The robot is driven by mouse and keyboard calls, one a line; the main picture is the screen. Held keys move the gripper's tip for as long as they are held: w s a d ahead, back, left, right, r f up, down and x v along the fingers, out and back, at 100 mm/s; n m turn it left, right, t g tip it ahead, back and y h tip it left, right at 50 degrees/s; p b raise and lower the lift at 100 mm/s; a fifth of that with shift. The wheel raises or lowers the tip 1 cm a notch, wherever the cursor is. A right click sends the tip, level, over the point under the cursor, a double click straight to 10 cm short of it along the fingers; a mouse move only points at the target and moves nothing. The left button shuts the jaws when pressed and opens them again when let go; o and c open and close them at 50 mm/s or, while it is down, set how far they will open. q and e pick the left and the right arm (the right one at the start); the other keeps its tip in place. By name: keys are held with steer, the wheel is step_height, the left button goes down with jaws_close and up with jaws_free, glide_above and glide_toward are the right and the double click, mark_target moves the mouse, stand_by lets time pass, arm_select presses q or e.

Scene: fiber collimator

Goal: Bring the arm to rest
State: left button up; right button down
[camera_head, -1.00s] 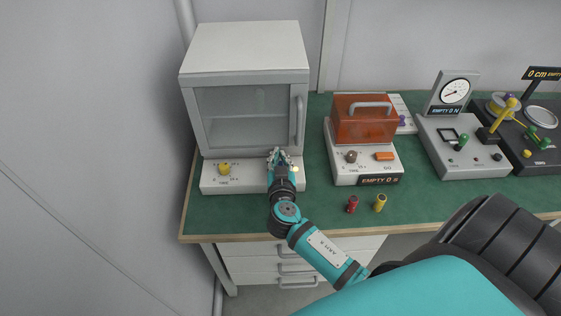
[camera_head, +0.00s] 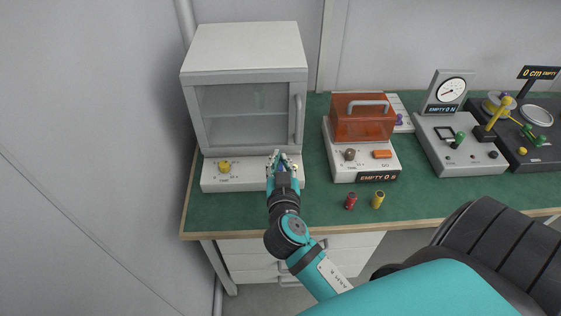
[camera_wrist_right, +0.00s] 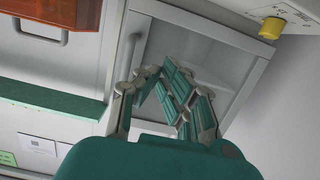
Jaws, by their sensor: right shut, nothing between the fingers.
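My right gripper (camera_head: 281,158) is in front of the grey cabinet's base panel, near its right part, and looks shut and empty. In the right wrist view its fingers (camera_wrist_right: 165,75) come together with nothing between them, and the cabinet's glass door (camera_wrist_right: 185,50) is behind them. My right arm (camera_head: 290,225) reaches in from the lower right over the bench's front edge. My left gripper is not in view.
The cabinet (camera_head: 245,60) has a closed door and a yellow knob (camera_head: 225,167). To the right stand an orange-covered device (camera_head: 362,120), a dial gauge device (camera_head: 452,135) and a dark device (camera_head: 530,160). A red cylinder (camera_head: 351,201) and a yellow one (camera_head: 378,199) stand on the green bench top (camera_head: 310,212).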

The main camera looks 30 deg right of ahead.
stand_by(0.3)
steer(key=s+f+n+g+y, duration=0.1)
steer(key=s+f+g, duration=0.1)
steer(key=s+f, duration=0.1)
steer(key=s+a+f+n+g+y, duration=0.1)
steer(key=s+f+g, duration=0.1)
steer(key=s+f, duration=0.1)
steer(key=s+f+n+g+y, duration=0.1)
steer(key=s+f+g, duration=0.1)
steer(key=s+f, duration=0.1)
steer(key=shift+s+a+y, duration=0.25)
steer(key=shift+s+y, duration=0.15)
steer(key=shift+s, duration=0.3)
steer(key=s+a+f+n+g+y, duration=0.3)
steer(key=s+a+n+g+y, duration=0.15)
steer(key=s+a, duration=0.4)
steer(key=s+d+f+g, duration=0.1)
steer(key=s+f, duration=0.1)
steer(key=f, duration=1.1)
steer(key=s+d+f, duration=0.1)
steer(key=f, duration=1.1)
steer(key=s+d+f+n+g, duration=0.1)
steer(key=s+d+f, duration=0.1)
steer(key=s+f, duration=1.5)
steer(key=shift+d, duration=0.25)
